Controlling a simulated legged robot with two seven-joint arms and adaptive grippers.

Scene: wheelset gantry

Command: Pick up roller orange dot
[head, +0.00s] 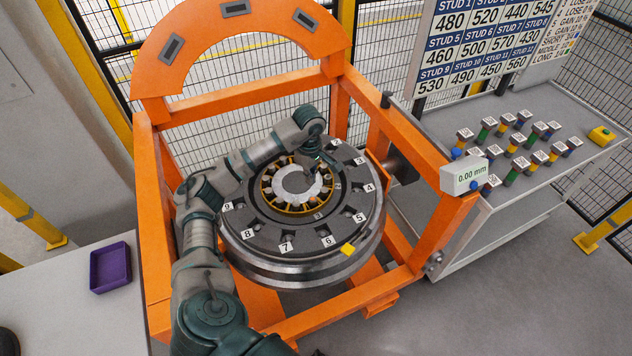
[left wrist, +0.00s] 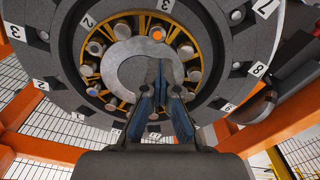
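The roller with the orange dot (left wrist: 157,33) shows in the left wrist view. It sits in the yellow cage ring (left wrist: 183,45) among several plain grey rollers, beyond my fingertips. In the head view my arm and the small scale keep me from picking it out. My left gripper (head: 322,166) is over the bearing in the middle of the wheel. In the left wrist view its two fingers (left wrist: 160,88) point at the pale centre disc (left wrist: 130,72). My right gripper is not in view.
The grey wheel (head: 257,241) with numbered tags lies inside the orange gantry frame (head: 152,215). A purple tray (head: 110,268) is at left. A grey table (head: 540,118) with several tagged studs and a 0.00 mm display (head: 463,176) are at right.

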